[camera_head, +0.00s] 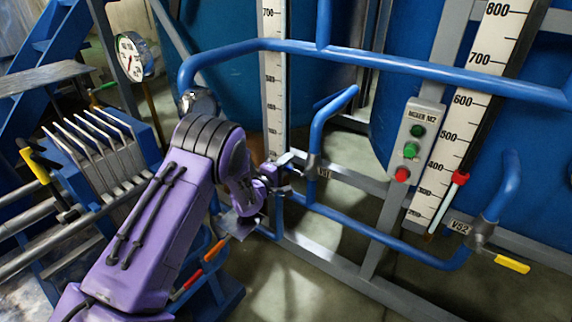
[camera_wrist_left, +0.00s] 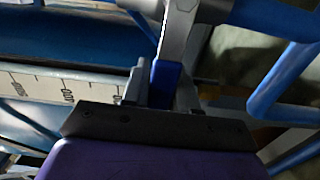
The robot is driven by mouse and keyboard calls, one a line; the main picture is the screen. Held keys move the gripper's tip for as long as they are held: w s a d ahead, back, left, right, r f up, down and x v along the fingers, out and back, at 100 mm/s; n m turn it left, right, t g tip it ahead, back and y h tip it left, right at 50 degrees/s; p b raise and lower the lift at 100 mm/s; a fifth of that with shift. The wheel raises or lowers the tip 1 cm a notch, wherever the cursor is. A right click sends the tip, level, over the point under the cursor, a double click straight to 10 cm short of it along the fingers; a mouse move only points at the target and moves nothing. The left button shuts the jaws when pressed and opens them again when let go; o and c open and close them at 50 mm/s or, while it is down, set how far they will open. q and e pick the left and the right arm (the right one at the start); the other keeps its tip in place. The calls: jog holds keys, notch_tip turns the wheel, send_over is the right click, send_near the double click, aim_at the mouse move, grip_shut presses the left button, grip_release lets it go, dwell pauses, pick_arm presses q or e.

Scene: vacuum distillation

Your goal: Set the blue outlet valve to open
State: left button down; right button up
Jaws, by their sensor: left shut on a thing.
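My left gripper (camera_head: 287,174) reaches in from the left to the blue outlet valve (camera_head: 313,168), a grey body on a thin blue pipe. In the left wrist view, my left gripper (camera_wrist_left: 161,88) has its grey fingers on either side of the valve's blue handle (camera_wrist_left: 167,80). It is shut on that handle. The grey valve body (camera_wrist_left: 180,30) stands just beyond the fingers. In the head view the handle is mostly hidden by the gripper, so its exact angle is hard to tell. My right gripper is out of view.
A blue pipe (camera_head: 400,64) crosses above the arm. A button box (camera_head: 414,145) and a valve with a yellow handle (camera_head: 511,263) are at the right. A round gauge (camera_head: 131,57) and red and orange handles (camera_head: 213,250) are near my arm. Large blue tanks stand behind.

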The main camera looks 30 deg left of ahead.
pick_arm(q)
jog(key=shift+d+r+m+p, duration=0.2)
jog(key=shift+r+m+p, duration=0.45)
jog(key=shift+m, duration=0.45)
jog(key=shift+d+r+m+p, duration=0.25)
jog(key=shift+r+m+p, duration=0.45)
jog(key=shift+m, duration=0.4)
jog(key=shift+d+r+m+p, duration=0.2)
jog(key=shift+r+m+p, duration=0.45)
jog(key=shift+m, duration=0.45)
jog(key=c, duration=1)
grip_release()
jog(key=shift+o, duration=0.2)
jog(key=shift+s, duration=0.2)
jog(key=s, duration=1)
jog(key=shift+s+a, duration=0.15)
jog(key=shift+a, duration=0.25)
